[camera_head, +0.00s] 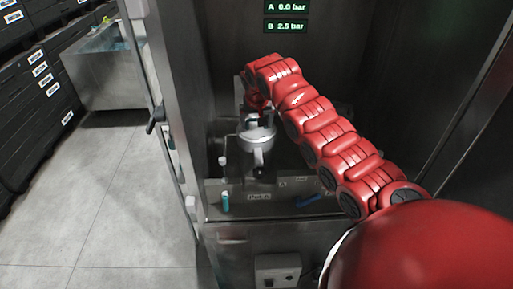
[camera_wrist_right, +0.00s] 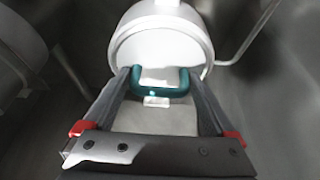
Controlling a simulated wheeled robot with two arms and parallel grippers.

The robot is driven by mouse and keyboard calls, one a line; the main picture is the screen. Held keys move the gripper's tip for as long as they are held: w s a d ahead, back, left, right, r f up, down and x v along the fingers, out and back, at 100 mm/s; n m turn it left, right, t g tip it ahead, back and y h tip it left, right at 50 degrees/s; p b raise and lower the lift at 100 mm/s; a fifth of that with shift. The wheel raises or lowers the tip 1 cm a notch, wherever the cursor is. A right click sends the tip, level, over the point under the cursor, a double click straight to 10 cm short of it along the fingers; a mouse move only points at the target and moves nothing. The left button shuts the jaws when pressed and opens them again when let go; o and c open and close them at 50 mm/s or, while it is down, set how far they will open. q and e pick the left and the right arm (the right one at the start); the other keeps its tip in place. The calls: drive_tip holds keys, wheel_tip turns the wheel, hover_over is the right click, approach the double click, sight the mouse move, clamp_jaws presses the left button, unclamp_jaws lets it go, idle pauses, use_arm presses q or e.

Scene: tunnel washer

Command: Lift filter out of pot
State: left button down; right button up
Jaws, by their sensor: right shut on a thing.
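A pale round pot (camera_head: 257,134) stands upright inside the metal cabinet in the head view. Its white curved rim (camera_wrist_right: 117,48) shows in the right wrist view. The filter shows by its teal, U-shaped handle (camera_wrist_right: 162,92), which lies across the pot's opening. My right gripper (camera_wrist_right: 160,76) is shut on this handle, with one finger at each end. In the head view my right gripper (camera_head: 258,112) is just above the pot and partly hidden by my red arm. The filter's lower part is hard to make out. My left gripper is not in view.
A display (camera_head: 286,16) is on the cabinet's back wall. A small teal bottle (camera_head: 225,202) and a blue item (camera_head: 309,200) are on the front ledge. The open door frame (camera_head: 160,100) borders the left side. Black crates (camera_head: 40,85) and a metal tub (camera_head: 105,70) stand beyond it.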

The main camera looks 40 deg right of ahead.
clamp_jaws()
